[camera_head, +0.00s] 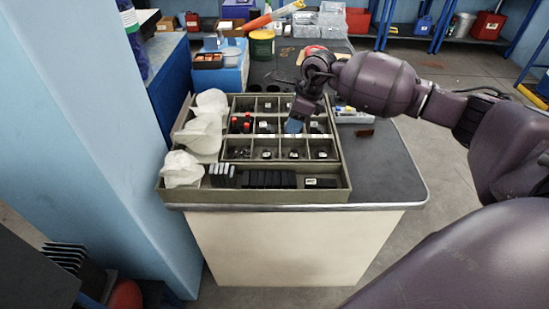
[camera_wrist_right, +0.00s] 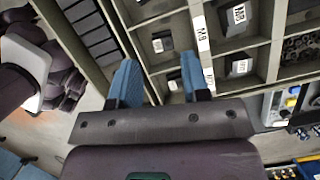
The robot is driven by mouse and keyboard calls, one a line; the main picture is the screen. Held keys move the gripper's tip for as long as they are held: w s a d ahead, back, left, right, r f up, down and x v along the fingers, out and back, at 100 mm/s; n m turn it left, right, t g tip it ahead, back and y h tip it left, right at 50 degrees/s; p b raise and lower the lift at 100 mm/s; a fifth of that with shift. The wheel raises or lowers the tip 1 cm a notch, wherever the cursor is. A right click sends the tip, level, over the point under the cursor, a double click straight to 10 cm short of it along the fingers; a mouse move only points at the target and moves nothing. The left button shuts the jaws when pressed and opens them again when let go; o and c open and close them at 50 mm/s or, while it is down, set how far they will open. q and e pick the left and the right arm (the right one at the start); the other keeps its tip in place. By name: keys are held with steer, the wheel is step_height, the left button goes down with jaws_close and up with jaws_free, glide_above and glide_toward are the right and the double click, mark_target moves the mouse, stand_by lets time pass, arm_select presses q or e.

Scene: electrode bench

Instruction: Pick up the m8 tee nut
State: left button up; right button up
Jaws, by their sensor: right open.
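A divided parts tray (camera_head: 257,196) on the bench holds small dark pieces with white labels in its compartments. In the right wrist view, a labelled dark piece (camera_wrist_right: 162,42) lies in a compartment ahead of my fingers, and larger labelled pieces (camera_wrist_right: 240,66) lie to the right. A divider tag (camera_wrist_right: 202,32) seems to read M8. I cannot tell which piece is the M8 tee nut. My right gripper (camera_head: 293,126) points down over the tray's middle; its blue fingers (camera_wrist_right: 158,78) are apart with nothing held between them. It hides part of the compartments below. My left gripper is not in view.
Compartment walls stand close around the fingers. Crumpled white bags (camera_head: 203,134) line the tray's left side, and black blocks (camera_head: 268,179) fill its front row. A blue box (camera_head: 232,77) and a green tub (camera_head: 262,45) stand behind. Bare bench (camera_head: 385,165) lies to the right.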

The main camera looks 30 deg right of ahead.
mark_target(294, 153)
steer(key=shift+n+g+h, duration=0.4)
steer(key=shift+g+h, duration=0.2)
steer(key=f, duration=0.3)
steer(key=f+b, duration=0.1)
steer(key=f, duration=0.7)
steer(key=shift+s+d+f, duration=0.15)
steer(key=shift+s+f, duration=0.05)
steer(key=shift+s, duration=0.1)
steer(key=shift+r, duration=0.1)
steer(key=c, duration=0.6)
